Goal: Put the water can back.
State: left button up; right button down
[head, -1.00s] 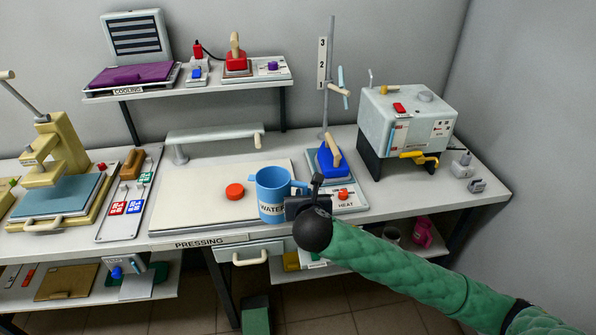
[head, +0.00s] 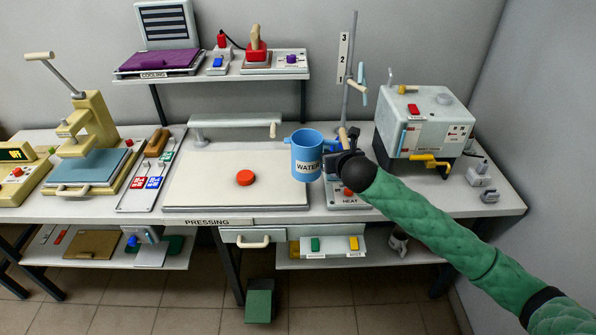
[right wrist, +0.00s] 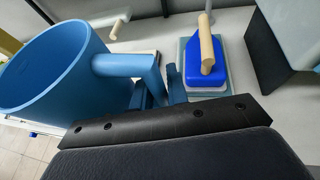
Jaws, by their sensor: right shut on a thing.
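The blue water can (head: 306,158), labelled WATER, is upright in the head view, in front of the right edge of the pressing board. My right gripper (head: 336,160) is shut on its handle. In the right wrist view the can (right wrist: 60,75) fills the left side, and my gripper's fingers (right wrist: 160,88) are at its handle. The can looks raised above the table, but its base's height is hard to tell. My left gripper is not in view.
The pressing board (head: 200,185) holds a red knob (head: 245,178). A blue iron (right wrist: 207,58) stands on a pad just beyond my gripper. A grey steam box (head: 425,125) stands to the right. The lower shelf (head: 375,255) lies below the table's front edge.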

jog(key=shift+w+a+f+p, duration=0.7)
jog(key=shift+w+a+f, duration=0.45)
jog(key=shift+f, duration=0.5)
jog(key=shift+w+a+f+p, duration=0.75)
jog(key=shift+w+a+f, duration=0.15)
jog(key=shift+a+f, duration=0.6)
jog(key=shift+w+a+f+p, duration=0.7)
jog(key=shift+w+a+f, duration=0.4)
jog(key=shift+f, duration=0.65)
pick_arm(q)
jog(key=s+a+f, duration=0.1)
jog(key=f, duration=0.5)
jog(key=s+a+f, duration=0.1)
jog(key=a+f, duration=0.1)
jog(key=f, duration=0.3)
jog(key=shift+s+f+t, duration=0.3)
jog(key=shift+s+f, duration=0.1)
pick_arm(e)
jog(key=c, duration=1.4)
grip_release()
jog(key=shift+f, duration=0.1)
jog(key=shift+o, duration=0.2)
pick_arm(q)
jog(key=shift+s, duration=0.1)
